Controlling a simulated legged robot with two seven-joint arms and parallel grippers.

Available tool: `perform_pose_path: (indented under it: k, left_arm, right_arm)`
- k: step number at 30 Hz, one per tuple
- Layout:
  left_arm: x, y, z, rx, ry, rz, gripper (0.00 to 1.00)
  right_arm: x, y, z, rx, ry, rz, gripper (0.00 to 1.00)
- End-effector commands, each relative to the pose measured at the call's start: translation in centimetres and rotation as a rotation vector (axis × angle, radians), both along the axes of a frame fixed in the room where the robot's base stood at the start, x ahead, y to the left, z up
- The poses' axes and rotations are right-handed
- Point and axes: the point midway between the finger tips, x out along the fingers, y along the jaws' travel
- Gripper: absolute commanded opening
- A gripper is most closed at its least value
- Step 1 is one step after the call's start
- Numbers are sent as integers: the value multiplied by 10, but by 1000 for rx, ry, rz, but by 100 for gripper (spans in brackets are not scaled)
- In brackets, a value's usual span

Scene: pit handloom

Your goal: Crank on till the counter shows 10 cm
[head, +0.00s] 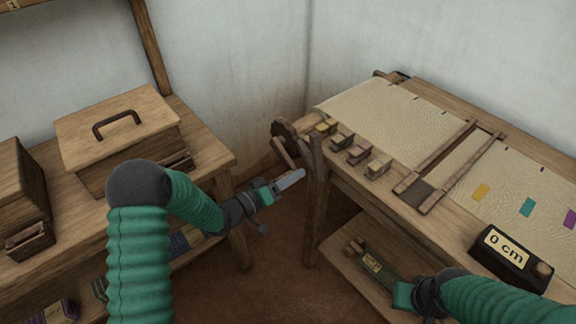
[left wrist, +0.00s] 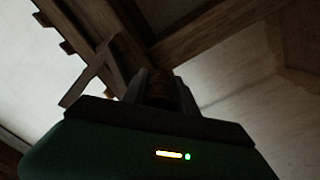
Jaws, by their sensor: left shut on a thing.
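The counter (head: 512,256) is a dark box on the loom's right front, and its label reads "0 cm". The wooden crank (head: 284,150) is at the loom's left end, beside the loom post. My left gripper (head: 292,180) is at the crank's lower end. In the left wrist view, its jaws are shut on a brown round piece, apparently the crank handle (left wrist: 160,88); the grip point is hard to make out in the head view. My right gripper (head: 400,292) is low at the loom's front, above the lower shelf, and its fingers cannot be made out.
Pale cloth (head: 385,112) with coloured patches lies on the loom (head: 548,155). A lidded wooden box (head: 118,128) stands on the left bench (head: 208,160). Bare floor shows between bench and loom.

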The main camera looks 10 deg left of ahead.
Motion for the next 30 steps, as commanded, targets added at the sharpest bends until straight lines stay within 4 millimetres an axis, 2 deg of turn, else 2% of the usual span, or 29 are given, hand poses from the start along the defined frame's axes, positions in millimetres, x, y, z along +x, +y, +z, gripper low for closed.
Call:
perform_pose_path:
  k: [1, 12, 21, 30]
  left_arm:
    - [-1, -2, 18, -35, 19, -2, 0]
    - [-4, -6, 51, -309, 228, 4, 0]
    - [-2, -4, 71, -490, 362, 7, 0]
    - [1, 0, 80, -587, 436, 9, 0]
  right_arm:
    - [0, 0, 22, 0, 0, 0, 0]
    - [0, 0, 87, 0, 0, 0, 0]
    - [1, 0, 121, 0, 0, 0, 0]
    - [1, 0, 136, 0, 0, 0, 0]
